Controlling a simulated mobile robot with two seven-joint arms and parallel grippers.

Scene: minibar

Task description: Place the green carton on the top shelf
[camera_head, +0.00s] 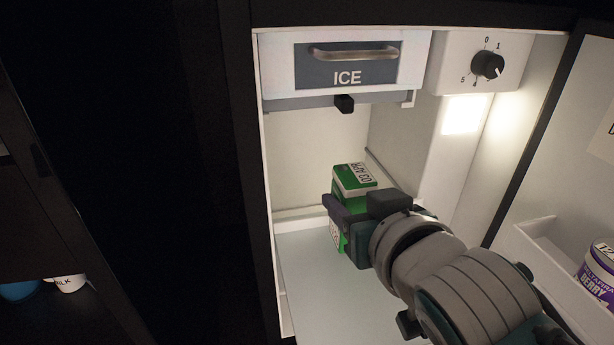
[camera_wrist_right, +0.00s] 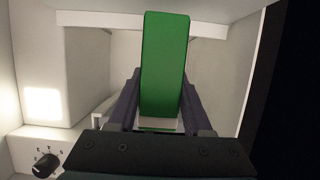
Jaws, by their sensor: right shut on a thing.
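The green carton (camera_head: 354,178) has a white label reading "03 APR" on its top. My right gripper (camera_head: 343,213) is shut on it inside the fridge, over the top shelf (camera_head: 310,262). In the right wrist view the carton (camera_wrist_right: 165,65) stands up between the two fingers of my right gripper (camera_wrist_right: 160,105). The gripper hides part of the carton in the head view. I cannot tell whether the carton's bottom touches the shelf. My left gripper is not in view.
The ice compartment (camera_head: 346,62) hangs above the carton. A dial (camera_head: 487,65) sits at the upper right, with a lit lamp (camera_head: 464,115) below. The open door at right holds a purple-and-white tub (camera_head: 597,270). The front of the shelf is bare.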

